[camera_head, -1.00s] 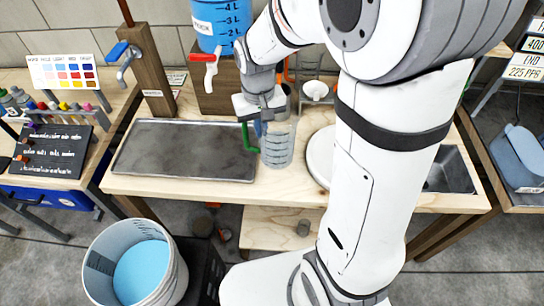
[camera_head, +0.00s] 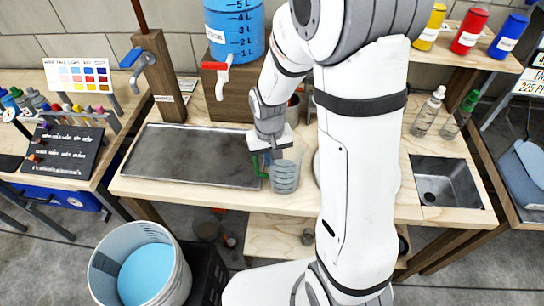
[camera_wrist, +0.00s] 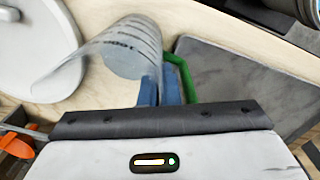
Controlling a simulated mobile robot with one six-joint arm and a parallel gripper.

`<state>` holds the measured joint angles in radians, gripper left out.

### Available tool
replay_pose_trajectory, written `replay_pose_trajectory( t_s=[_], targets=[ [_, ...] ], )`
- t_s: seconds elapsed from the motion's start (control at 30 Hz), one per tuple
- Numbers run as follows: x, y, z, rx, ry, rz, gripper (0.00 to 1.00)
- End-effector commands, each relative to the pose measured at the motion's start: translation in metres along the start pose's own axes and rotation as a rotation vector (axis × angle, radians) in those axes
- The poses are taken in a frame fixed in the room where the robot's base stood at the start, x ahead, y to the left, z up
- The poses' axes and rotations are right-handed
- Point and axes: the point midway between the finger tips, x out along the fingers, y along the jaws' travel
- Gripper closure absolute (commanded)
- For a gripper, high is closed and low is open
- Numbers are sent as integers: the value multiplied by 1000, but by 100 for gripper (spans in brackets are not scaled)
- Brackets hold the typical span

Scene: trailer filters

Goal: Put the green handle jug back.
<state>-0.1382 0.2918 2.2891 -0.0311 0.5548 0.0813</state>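The green handle jug (camera_head: 285,177) is a clear, graduated jug with a green handle (camera_head: 258,167) on its left side. It is just right of the grey tray, near the front of the bench, and looks slightly tilted; I cannot tell whether its base touches the bench. My gripper (camera_head: 269,156) is at the handle. In the wrist view, the blue fingers of my gripper (camera_wrist: 160,90) are close together beside the green handle (camera_wrist: 183,78), with the jug (camera_wrist: 128,48) beyond them. The exact contact is partly hidden.
The grey tray (camera_head: 190,157) lies left of the jug. A blue tank (camera_head: 234,38) with a red tap stands behind. A sink (camera_head: 447,185) is at the right. A bucket of blue liquid (camera_head: 145,270) stands in front.

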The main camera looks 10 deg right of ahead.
Motion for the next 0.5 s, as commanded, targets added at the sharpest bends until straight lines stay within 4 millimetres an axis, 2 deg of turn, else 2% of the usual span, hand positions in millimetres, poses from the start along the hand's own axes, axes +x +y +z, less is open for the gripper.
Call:
replay_pose_trajectory(
  t_s=[0.07,0.1,0.33,0.5],
  targets=[
    [4,0,0,0,1,0,100],
    [2,0,0,1,0,0,94],
    [2,0,0,1,0,0,76],
    [2,0,0,1,0,0,76]
  ],
)
